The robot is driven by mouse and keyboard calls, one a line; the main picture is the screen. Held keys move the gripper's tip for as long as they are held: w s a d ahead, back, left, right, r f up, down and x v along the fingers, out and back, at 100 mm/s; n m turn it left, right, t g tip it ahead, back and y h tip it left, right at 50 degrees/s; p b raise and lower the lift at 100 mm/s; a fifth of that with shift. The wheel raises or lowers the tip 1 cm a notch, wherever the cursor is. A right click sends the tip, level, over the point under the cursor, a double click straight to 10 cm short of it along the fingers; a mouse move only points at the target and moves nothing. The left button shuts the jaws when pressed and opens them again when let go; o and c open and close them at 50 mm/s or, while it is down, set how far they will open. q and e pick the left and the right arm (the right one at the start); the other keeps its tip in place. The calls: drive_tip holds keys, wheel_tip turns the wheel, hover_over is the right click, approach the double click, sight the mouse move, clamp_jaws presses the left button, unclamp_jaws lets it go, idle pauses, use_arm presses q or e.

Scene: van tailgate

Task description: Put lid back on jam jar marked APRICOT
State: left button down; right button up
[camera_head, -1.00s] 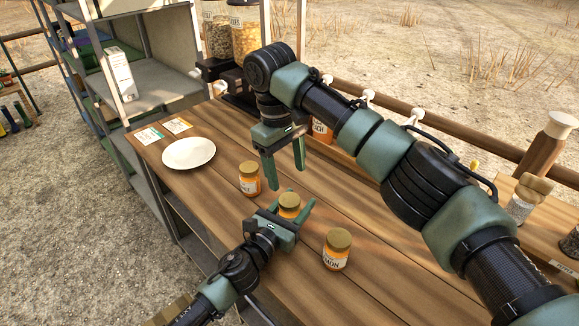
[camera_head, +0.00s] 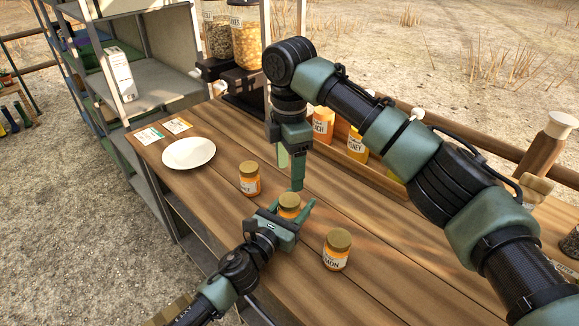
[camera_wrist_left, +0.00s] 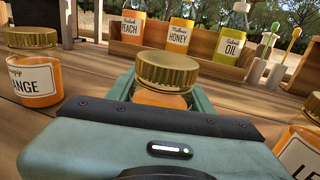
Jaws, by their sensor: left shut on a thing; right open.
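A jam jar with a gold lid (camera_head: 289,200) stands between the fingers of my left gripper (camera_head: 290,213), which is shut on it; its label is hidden. In the left wrist view its gold lid (camera_wrist_left: 167,72) sits on top, over orange jam. A jar with a label ending in "ANGE" (camera_wrist_left: 32,78) stands to its left, lidded; it also shows in the head view (camera_head: 249,180). A jar with a partly readable "MON" label (camera_head: 336,252), lidded, stands to the right. My right gripper (camera_head: 290,172) is open above and behind the held jar, fingers pointing down.
A white plate (camera_head: 189,153) and two cards (camera_head: 163,129) lie at the table's left. A wooden rack (camera_wrist_left: 203,70) with peach, honey and oil bottles stands behind. Shelving (camera_head: 165,80) and dispensers (camera_head: 245,45) are at the back left. Bare tabletop lies at the front.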

sight(289, 199)
drive_tip(key=shift+f, duration=4)
drive_tip(key=shift+c, duration=0.3)
clamp_jaws()
drive_tip(key=m, duration=0.3)
drive_tip(key=shift+a+m, duration=0.1)
drive_tip(key=shift+m, duration=0.3)
drive_tip(key=m, duration=0.4)
drive_tip(key=shift+m, duration=0.3)
drive_tip(key=m, duration=0.4)
drive_tip(key=shift+m, duration=0.3)
drive_tip(key=m, duration=0.5)
drive_tip(key=shift+o, duration=0.7)
unclamp_jaws()
